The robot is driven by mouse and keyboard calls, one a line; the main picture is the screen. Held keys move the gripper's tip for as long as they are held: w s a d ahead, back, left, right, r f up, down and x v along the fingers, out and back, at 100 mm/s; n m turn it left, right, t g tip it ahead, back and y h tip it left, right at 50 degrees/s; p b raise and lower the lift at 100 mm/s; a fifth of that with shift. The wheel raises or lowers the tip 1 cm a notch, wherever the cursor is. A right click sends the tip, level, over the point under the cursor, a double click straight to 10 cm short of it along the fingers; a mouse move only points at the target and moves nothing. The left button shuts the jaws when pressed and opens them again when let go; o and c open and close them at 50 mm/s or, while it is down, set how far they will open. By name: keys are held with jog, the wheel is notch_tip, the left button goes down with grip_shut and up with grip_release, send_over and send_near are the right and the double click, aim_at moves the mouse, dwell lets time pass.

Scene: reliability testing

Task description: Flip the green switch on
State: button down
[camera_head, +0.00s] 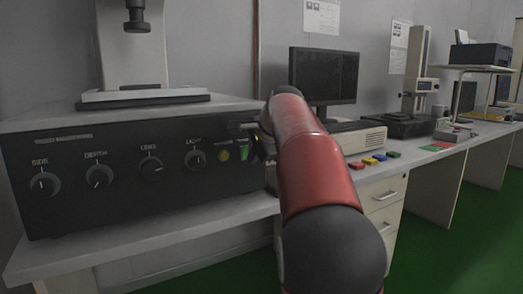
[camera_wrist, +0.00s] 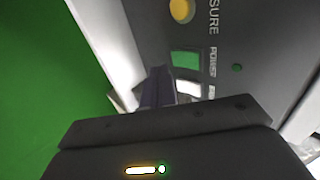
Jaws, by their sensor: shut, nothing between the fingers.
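The green switch (camera_head: 244,154) is on the right end of the dark control panel's front, next to a yellow button. It also shows in the wrist view (camera_wrist: 186,60), beside a label that reads like "POWER". My gripper (camera_wrist: 158,72) is shut and empty, with its fingertips close beside the switch's lower edge in that view. I cannot tell whether they touch it. In the head view my red arm hides most of the gripper.
The dark control panel (camera_head: 104,205) carries several knobs and stands on a light bench (camera_head: 150,242). The yellow button (camera_wrist: 182,10) is close to the switch. A monitor (camera_head: 323,75) and several coloured blocks are farther right. Green floor is open below.

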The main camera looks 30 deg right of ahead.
jog(key=shift+w, duration=1.1)
jog(key=shift+p, duration=0.35)
jog(key=shift+w+f, duration=0.15)
jog(key=shift+w, duration=0.05)
jog(key=shift+r+p, duration=0.9)
jog(key=shift+p, duration=0.15)
jog(key=shift+s+f, duration=0.1)
